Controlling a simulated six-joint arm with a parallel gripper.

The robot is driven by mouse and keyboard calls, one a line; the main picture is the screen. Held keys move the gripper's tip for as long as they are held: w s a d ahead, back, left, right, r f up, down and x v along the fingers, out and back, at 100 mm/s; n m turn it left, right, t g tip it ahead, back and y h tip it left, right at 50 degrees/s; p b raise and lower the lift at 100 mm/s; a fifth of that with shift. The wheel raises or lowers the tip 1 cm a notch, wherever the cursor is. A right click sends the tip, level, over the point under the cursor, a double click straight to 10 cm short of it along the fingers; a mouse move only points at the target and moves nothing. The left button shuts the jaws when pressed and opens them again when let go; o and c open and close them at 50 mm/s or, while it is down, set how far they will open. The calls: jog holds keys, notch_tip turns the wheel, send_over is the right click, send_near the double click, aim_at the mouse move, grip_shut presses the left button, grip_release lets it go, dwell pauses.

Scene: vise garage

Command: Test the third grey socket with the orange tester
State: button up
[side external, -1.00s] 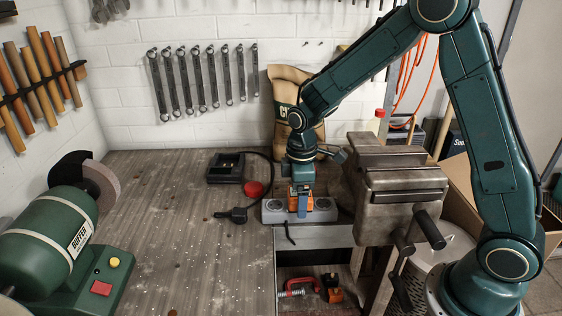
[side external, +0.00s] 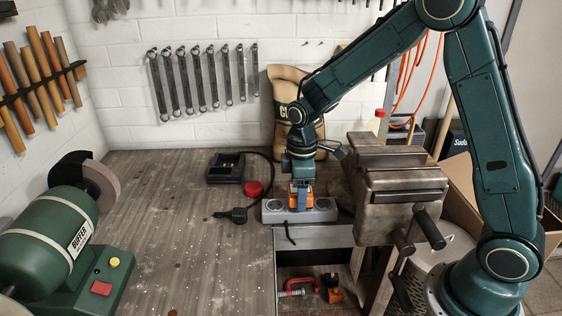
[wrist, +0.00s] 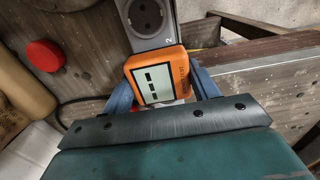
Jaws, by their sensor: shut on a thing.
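My gripper (side external: 301,201) is shut on the orange tester (side external: 294,192), with its blue fingers on either side of the body. In the wrist view the tester (wrist: 168,70) shows dashes on its pale screen, between the fingers (wrist: 162,98). The grey socket strip (side external: 283,216) lies on the bench below. The tester stands over its middle, with one round socket showing to the left and one to the right. The wrist view shows a socket of the strip (wrist: 181,25) beyond the tester, with a "2" beside it. The tester's prongs are hidden, so I cannot tell whether they are in a socket.
A vise (side external: 395,185) stands close on the right. A black plug (side external: 238,214) with its cable, a red round object (side external: 253,188) and a black tray-like box (side external: 226,167) lie to the left. A green buffer (side external: 60,235) stands far left. The bench between is mostly clear.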

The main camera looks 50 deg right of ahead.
jog(key=shift+r, duration=0.25)
jog(key=shift+r, duration=0.4)
jog(key=shift+r, duration=0.7)
jog(key=shift+r, duration=0.3)
jog(key=shift+r, duration=0.35)
jog(key=shift+r, duration=0.35)
jog(key=shift+r, duration=0.15)
jog(key=shift+m, duration=0.3)
